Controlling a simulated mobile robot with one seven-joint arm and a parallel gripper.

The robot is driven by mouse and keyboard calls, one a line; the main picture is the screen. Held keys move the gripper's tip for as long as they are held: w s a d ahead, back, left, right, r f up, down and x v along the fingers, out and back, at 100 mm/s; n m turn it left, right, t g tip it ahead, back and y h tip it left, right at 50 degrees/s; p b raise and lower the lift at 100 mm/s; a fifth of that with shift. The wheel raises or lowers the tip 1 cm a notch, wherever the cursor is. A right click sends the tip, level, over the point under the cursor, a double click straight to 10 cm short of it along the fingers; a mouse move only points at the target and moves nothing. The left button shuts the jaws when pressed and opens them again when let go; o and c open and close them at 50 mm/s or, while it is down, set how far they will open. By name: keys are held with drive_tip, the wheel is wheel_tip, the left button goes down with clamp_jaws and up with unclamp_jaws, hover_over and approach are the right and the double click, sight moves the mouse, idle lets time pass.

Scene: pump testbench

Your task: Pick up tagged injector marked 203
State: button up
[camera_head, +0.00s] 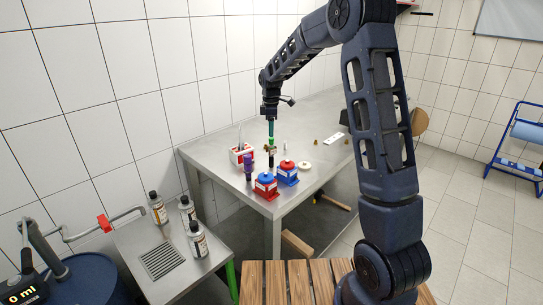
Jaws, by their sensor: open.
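My gripper (270,112) points straight down over the steel table. It is small in the picture, and its fingers are hard to make out. Directly below it is a slim upright injector-like piece (271,150) with a green upper part, a pale band and a dark lower end. I cannot tell whether the fingers touch it or stand around its top. A purple-topped dark piece (248,166) stands upright to the left. No number 203 is readable on any piece.
The steel table (225,184) also carries a red-and-white rack (241,154), a red box with a blue top (265,187), a blue box with a red top (288,174), and a white disc (304,166). Several bottles (198,240) stand on a lower side table.

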sight(271, 142)
drive_tip(key=shift+s+f, duration=0.2)
drive_tip(key=shift+f, duration=1.35)
drive_tip(key=shift+s+f, duration=0.15)
drive_tip(key=shift+f, duration=1.4)
drive_tip(key=shift+c, duration=0.2)
clamp_jaws()
